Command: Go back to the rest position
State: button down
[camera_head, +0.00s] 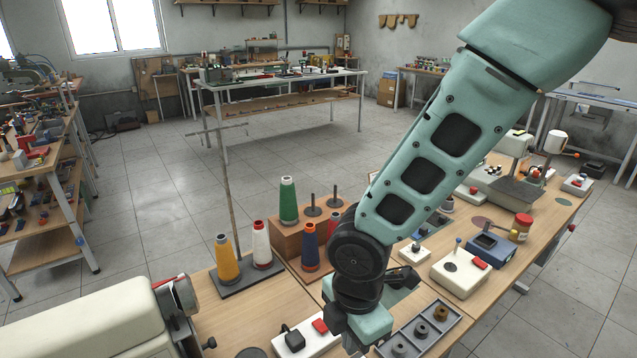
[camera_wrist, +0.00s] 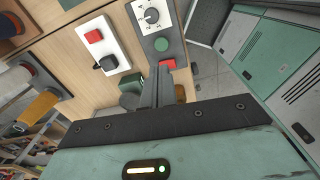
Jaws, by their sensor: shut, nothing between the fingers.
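My arm reaches down from the upper right of the head view, and my gripper (camera_head: 362,328) is at the bottom edge, over the front of the workbench (camera_head: 240,318). Its fingertips cannot be made out there. In the wrist view my gripper (camera_wrist: 165,75) shows with its two dark fingers together and nothing between them. The fingertips appear just in front of a red button (camera_wrist: 167,63) on a grey panel with a green button (camera_wrist: 161,44) and a dial (camera_wrist: 152,15). Whether they touch the red button cannot be told.
A white switch box (camera_head: 305,338) lies left of my gripper and a grey compartment tray (camera_head: 425,330) right of it. Thread cones, including a green one (camera_head: 288,200), and a tall thin stand (camera_head: 228,190) stand behind. A cream machine (camera_head: 90,325) fills the lower left. Open floor lies beyond.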

jog(key=s+d+r+m, duration=0.8)
jog(key=s+r+m, duration=0.4)
jog(key=m, duration=0.4)
jog(key=shift+s+r, duration=0.15)
jog(key=shift+r, duration=0.1)
